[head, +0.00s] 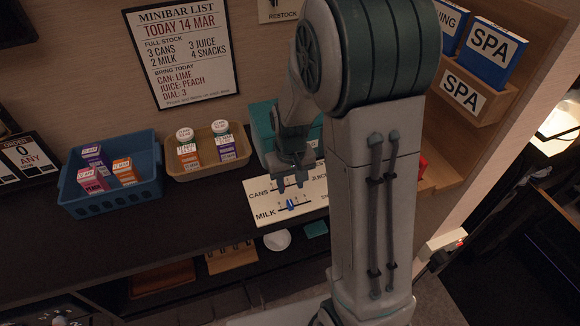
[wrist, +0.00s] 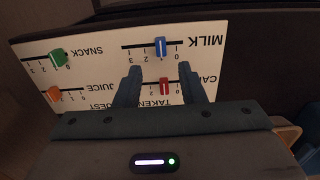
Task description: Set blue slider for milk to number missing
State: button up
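The blue milk slider (wrist: 161,46) sits on the MILK scale of the white board (wrist: 95,50), which appears upside down in the wrist view. It stands at about the 1 mark, between 0 on the right and 3 on the left. In the head view the blue slider (head: 290,204) shows just below my fingertips. My gripper (wrist: 161,71) is open and empty, its fingers apart near the red slider (wrist: 164,86) and short of the blue one. My gripper (head: 290,184) hangs over the board in the head view. The minibar list (head: 183,53) reads full stock 2 milk.
Green (wrist: 57,56) and orange (wrist: 54,94) sliders share the board. A beige tray (head: 208,171) holds two white-capped bottles. A blue bin (head: 112,205) holds several small cartons. A teal container (head: 262,130) stands behind my gripper. Shelves with SPA boxes (head: 490,53) are at right.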

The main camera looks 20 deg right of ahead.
notch_tip(320, 180, up, 6)
jog(key=shift+s+r, duration=0.1)
dwell(0.6)
jog(key=s+r+t, duration=0.1)
jog(key=s+r, duration=0.3)
jog(key=s, duration=0.3)
jog(key=s+r+m+t, duration=0.1)
jog(key=s+r, duration=0.3)
jog(key=s, duration=0.3)
jog(key=shift+d+r+t, duration=0.35)
jog(key=shift+t, duration=0.05)
dwell(2.1)
